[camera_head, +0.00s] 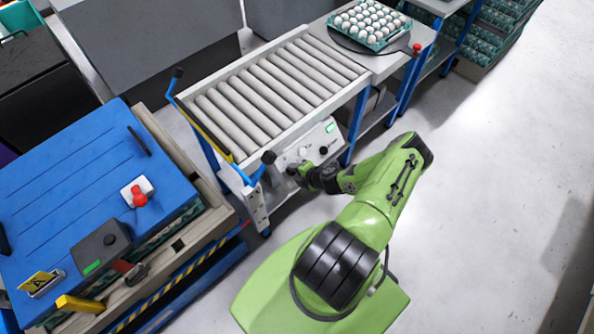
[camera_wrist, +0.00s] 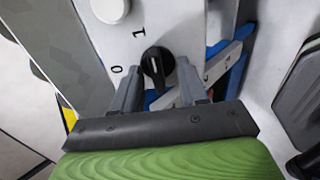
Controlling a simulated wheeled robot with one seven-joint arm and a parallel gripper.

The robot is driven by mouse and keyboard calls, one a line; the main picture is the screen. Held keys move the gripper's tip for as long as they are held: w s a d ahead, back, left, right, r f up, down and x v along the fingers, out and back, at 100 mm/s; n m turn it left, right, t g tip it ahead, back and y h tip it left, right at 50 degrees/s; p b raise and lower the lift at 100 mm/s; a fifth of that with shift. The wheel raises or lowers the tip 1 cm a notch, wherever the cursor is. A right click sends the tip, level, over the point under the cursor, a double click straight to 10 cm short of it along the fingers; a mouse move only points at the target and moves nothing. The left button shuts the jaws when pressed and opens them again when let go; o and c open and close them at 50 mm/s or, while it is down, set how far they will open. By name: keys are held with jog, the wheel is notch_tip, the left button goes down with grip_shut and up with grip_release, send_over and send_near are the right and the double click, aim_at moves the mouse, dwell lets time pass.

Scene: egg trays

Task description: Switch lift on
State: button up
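The black rotary knob (camera_wrist: 158,66) sits on a light panel, with the marks 0 and 1 beside it in the wrist view. A pale line shows on its face; I cannot tell firmly which mark it points to. My gripper (camera_wrist: 159,76) is open, one finger on each side of the knob. Whether the fingers touch it is not clear. In the head view my gripper (camera_head: 298,172) is at the control panel (camera_head: 309,146) on the end of the roller conveyor (camera_head: 268,88); the arm hides part of the panel.
A green-lit display (camera_head: 330,127) and a round white control (camera_wrist: 110,8) are on the panel. A blue-topped stack (camera_head: 85,185) with a red button (camera_head: 138,196) stands at left. An egg tray (camera_head: 370,24) is beyond the rollers. Floor at right is clear.

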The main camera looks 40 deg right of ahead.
jog(key=p+v, duration=0.6)
jog(key=v, duration=0.3)
dwell(0.4)
